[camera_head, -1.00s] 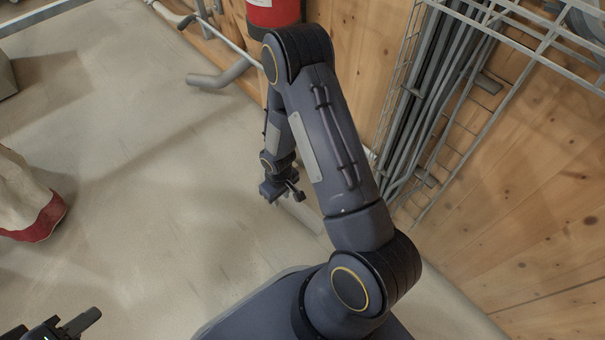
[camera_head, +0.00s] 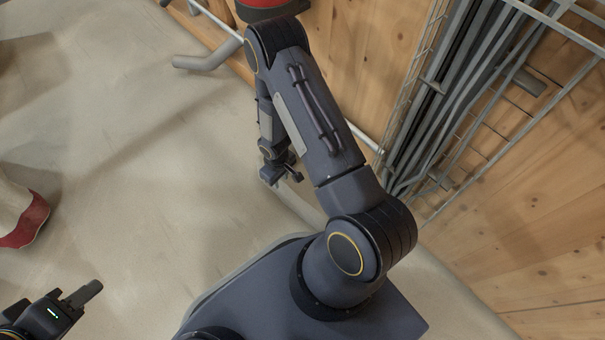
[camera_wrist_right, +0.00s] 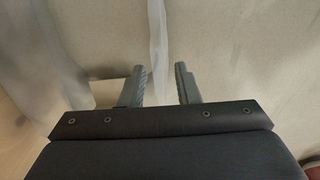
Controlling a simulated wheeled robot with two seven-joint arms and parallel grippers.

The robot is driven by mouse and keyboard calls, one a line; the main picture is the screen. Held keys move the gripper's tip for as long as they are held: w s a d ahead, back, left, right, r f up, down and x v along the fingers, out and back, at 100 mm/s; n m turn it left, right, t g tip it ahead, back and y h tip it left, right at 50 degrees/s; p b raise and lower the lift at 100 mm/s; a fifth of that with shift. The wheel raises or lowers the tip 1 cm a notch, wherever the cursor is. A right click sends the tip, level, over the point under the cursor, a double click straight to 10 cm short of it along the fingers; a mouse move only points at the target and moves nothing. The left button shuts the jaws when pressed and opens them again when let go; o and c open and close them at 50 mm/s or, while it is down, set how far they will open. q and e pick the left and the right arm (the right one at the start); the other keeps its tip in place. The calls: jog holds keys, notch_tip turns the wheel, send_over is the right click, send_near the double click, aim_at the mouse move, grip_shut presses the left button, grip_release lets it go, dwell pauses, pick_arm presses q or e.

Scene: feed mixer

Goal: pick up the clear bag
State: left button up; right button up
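In the head view the right gripper (camera_head: 283,175) hangs low beside the wooden wall, small and partly dark. A blurred, see-through grey shape (camera_wrist_right: 58,70) shows at the left of the wrist view; I cannot tell what it is. My left gripper (camera_head: 78,298) is at the lower left of the head view, with only part of it showing.
A white and red sack (camera_head: 25,222) stands at the left edge. A wooden wall (camera_head: 520,200) with a grey metal rack (camera_head: 470,90) is on the right. A grey pipe (camera_head: 205,60) and a red object (camera_head: 268,5) are at the top. The middle floor is clear.

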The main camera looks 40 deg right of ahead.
notch_tip(320, 180, down, 2)
jog(key=shift+f, duration=0.1)
grip_shut()
dwell(0.5)
